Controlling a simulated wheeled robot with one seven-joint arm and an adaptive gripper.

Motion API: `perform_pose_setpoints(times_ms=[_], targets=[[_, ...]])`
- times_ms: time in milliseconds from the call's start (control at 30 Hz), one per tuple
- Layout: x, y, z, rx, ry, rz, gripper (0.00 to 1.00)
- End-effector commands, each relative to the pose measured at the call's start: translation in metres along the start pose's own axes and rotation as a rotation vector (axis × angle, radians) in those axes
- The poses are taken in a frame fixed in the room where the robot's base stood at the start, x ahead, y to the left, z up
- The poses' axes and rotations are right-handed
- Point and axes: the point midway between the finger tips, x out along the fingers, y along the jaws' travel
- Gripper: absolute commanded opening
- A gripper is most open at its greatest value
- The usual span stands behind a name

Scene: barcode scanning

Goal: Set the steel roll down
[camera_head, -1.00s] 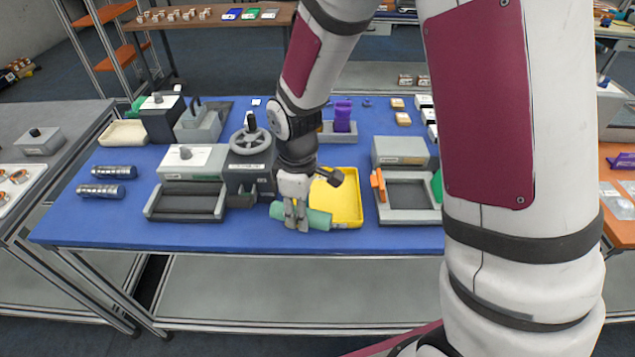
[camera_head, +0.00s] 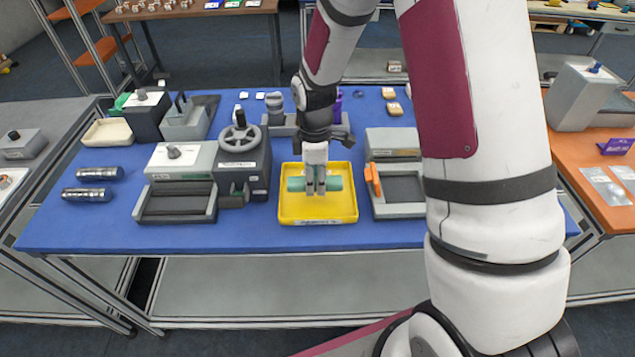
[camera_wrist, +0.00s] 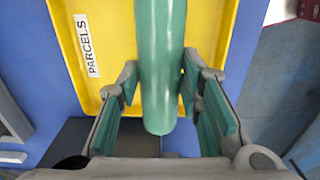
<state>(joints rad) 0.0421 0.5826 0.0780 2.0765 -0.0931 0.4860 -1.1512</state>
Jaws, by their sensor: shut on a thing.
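My gripper (camera_head: 316,188) is shut on a green roll (camera_head: 296,184), a smooth plain cylinder held level at its middle. In the head view the roll lies crosswise within the outline of the yellow tray (camera_head: 288,213). In the wrist view the roll (camera_wrist: 162,50) runs between my two fingers (camera_wrist: 161,85), over the tray (camera_wrist: 67,25) labelled PARCELS. Whether the roll touches the tray floor I cannot tell. Two dark metallic rolls (camera_head: 98,173) (camera_head: 87,194) lie on the blue table at the left. The fingers hide the middle of the green roll.
Left of the tray stands a grey machine with a handwheel (camera_head: 239,139). Right of it is a grey fixture with an orange lever (camera_head: 373,180). The blue table's front edge (camera_head: 250,248) is close to the tray. The tray shows nothing else in it.

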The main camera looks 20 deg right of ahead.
Motion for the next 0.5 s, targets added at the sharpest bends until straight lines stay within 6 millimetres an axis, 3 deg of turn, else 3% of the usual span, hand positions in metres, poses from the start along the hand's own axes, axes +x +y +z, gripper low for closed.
perform_pose_setpoints(times_ms=[233,500], targets=[[0.002,0.021,0.006,0.002,0.001,0.001,0.0],[0.034,0.018,0.005,0.0,0.0,0.0,0.0]])
